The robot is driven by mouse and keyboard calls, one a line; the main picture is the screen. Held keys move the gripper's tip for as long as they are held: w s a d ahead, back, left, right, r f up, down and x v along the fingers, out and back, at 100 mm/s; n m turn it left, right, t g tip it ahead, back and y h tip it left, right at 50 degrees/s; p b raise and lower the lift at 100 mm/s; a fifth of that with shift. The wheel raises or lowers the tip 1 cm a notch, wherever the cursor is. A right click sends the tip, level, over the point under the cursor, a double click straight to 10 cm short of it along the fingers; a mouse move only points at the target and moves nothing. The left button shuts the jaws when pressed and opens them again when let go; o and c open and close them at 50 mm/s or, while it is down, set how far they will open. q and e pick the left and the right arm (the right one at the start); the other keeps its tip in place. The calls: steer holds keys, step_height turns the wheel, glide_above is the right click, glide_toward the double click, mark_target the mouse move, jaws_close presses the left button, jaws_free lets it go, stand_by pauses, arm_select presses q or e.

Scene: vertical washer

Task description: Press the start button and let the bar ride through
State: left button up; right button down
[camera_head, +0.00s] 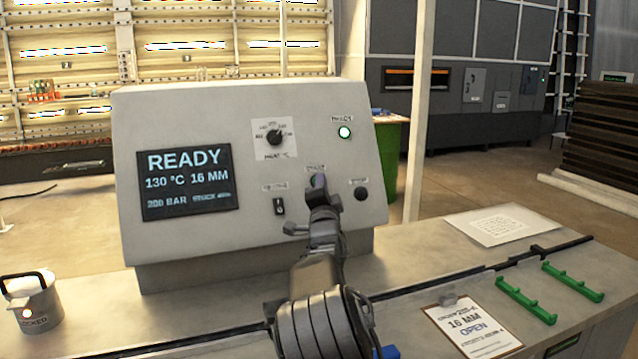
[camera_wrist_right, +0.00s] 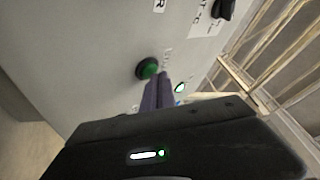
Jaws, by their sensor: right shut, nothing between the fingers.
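The grey control console (camera_head: 225,255) stands on the bench; its display (camera_head: 188,181) reads READY, 130 °C, 16 MM, 200 BAR. My right gripper (camera_head: 319,190) is shut and empty, its tips at the start button, which they largely cover in the head view. In the right wrist view a round green button (camera_wrist_right: 148,68) in a dark ring sits just beyond the shut fingertips (camera_wrist_right: 159,82); I cannot tell whether they touch. A ready lamp (camera_head: 344,132) glows pale green. A long dark rail or bar (camera_head: 440,286) runs along the bench. My left gripper is not in view.
A dial (camera_head: 273,138), a toggle switch (camera_head: 279,206) and a dark knob (camera_head: 361,193) surround the fingers. A grey can marked LOCKED (camera_head: 35,312) stands at left. A clipboard reading 16 MM OPEN (camera_head: 472,328), green holders (camera_head: 525,300) and a white sheet (camera_head: 503,224) lie at right.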

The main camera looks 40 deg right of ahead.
steer(key=shift+w+d+f, duration=0.1)
steer(key=shift+w+f, duration=0.05)
steer(key=shift+w, duration=0.1)
steer(key=shift+s+b, duration=0.15)
steer(key=shift+b, duration=0.2)
stand_by(0.3)
steer(key=shift+s+a+r+b, duration=0.35)
steer(key=shift+s+r, duration=0.1)
steer(key=shift+s, duration=0.2)
